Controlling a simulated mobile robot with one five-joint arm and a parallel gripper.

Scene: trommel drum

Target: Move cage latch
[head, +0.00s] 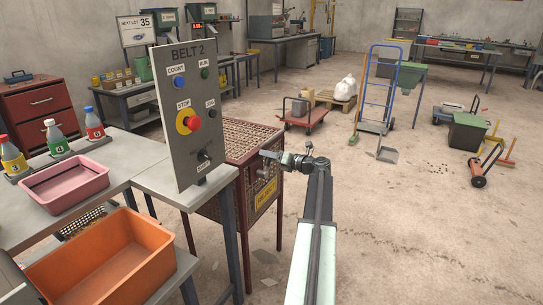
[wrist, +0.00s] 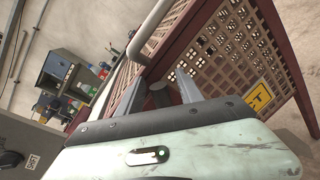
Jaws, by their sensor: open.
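The cage (head: 240,143) is a red-brown frame with mesh panels and a yellow sign, right of the belt panel in the head view. It also fills the upper right of the wrist view (wrist: 225,45). My gripper (head: 268,163) is at the cage's right front side. In the wrist view its two fingers (wrist: 161,92) are apart, with a dark round-ended peg (wrist: 159,96) showing between them. A bent grey bar (wrist: 148,30) runs just beyond the fingers. I cannot tell which of these is the latch, or whether the fingers touch either one.
The grey BELT 2 panel (head: 188,112), with a red stop button, stands left of the cage. A table with a pink tub (head: 65,200) and an orange bin (head: 150,272) is at the left. Open floor (head: 430,220) lies to the right, with carts and a bin farther back.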

